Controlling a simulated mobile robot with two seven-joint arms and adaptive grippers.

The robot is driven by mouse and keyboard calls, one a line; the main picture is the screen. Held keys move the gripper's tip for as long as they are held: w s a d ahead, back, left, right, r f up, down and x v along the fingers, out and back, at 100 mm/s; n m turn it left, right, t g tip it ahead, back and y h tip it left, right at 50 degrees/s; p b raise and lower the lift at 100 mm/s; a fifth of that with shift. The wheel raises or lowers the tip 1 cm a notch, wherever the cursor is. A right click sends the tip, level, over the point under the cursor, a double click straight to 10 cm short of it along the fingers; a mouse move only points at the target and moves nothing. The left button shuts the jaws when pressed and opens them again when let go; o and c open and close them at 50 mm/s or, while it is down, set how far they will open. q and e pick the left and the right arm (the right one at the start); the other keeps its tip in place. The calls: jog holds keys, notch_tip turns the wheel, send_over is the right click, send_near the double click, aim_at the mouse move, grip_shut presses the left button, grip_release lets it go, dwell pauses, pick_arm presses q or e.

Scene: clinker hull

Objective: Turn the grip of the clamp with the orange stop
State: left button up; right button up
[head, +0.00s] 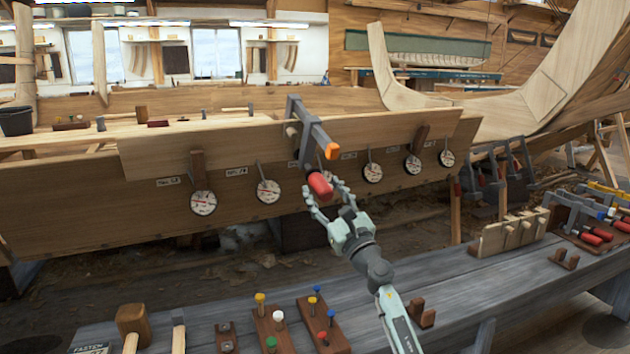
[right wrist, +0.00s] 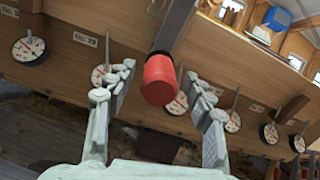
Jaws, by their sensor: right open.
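The clamp (head: 309,121) with the orange stop (head: 332,150) is fixed over the top edge of the upper plank (head: 220,140). Its grey bar reaches out towards me, and its red grip (head: 319,184) hangs below. My right gripper (head: 325,191) is open at the red grip, with a finger on either side. In the right wrist view the red grip (right wrist: 159,80) lies between the open fingers (right wrist: 160,92), with a visible gap on both sides. The left gripper is not in view.
Several round dials (head: 268,191) hang along the lower plank. The grey bench (head: 370,300) in front carries a mallet (head: 132,320), pegs in wooden blocks (head: 325,326) and, at right, other clamps with red grips (head: 597,235). The space around the gripper looks clear.

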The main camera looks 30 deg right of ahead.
aim_at(317, 182)
jog(key=shift+x, duration=1.95)
jog(key=c, duration=1.2)
